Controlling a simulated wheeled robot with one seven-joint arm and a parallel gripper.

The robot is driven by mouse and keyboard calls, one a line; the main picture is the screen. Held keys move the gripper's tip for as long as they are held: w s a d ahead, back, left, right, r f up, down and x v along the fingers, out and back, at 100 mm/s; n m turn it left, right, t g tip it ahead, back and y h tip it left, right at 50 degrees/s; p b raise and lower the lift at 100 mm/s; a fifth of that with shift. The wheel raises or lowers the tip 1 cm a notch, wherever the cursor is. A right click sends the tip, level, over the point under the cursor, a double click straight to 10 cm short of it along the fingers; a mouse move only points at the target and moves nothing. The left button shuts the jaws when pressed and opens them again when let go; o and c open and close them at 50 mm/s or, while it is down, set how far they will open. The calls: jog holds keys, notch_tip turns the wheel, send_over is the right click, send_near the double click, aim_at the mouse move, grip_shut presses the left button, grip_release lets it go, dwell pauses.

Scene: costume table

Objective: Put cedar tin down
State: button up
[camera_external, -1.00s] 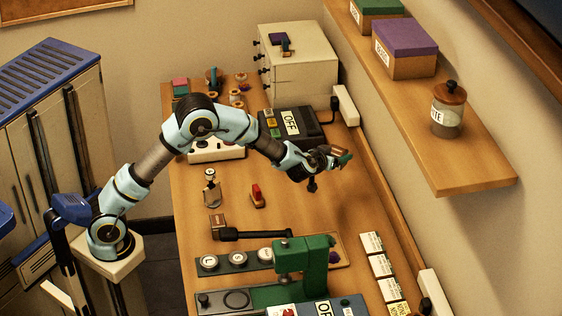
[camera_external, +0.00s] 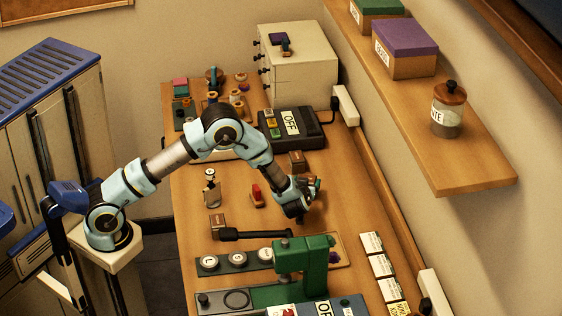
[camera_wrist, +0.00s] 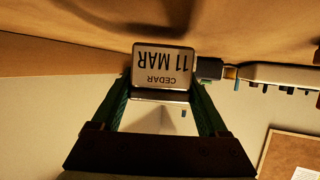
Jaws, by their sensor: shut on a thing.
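The cedar tin (camera_wrist: 164,66) is a small metal-edged tin with a pale label reading CEDAR 11 MAR, upside down in the wrist view. My gripper (camera_external: 313,184) is shut on it, with a green finger at each side of the tin. In the external view my gripper is low over the table (camera_external: 240,185), right of the red stamp-like piece (camera_external: 257,195). The tin is mostly hidden there by the wrist and fingers. I cannot tell whether the tin touches the table.
A brown block (camera_external: 297,161) stands just behind my gripper, in front of the black OFF device (camera_external: 291,124). A black-handled tool (camera_external: 255,234) and a green press (camera_external: 303,260) lie toward the front. White cards (camera_external: 380,265) line the right side. Some bare wood shows right of my gripper.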

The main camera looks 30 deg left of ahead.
jog(key=shift+f, duration=0.65)
jog(key=shift+f, duration=0.15)
jog(key=o, duration=1.3)
jog(key=shift+s+d+r, duration=0.1)
jog(key=shift+s+r, duration=0.05)
jog(key=shift+r, duration=0.05)
jog(key=shift+b+v, duration=1.15)
jog(key=shift+v, duration=2.4)
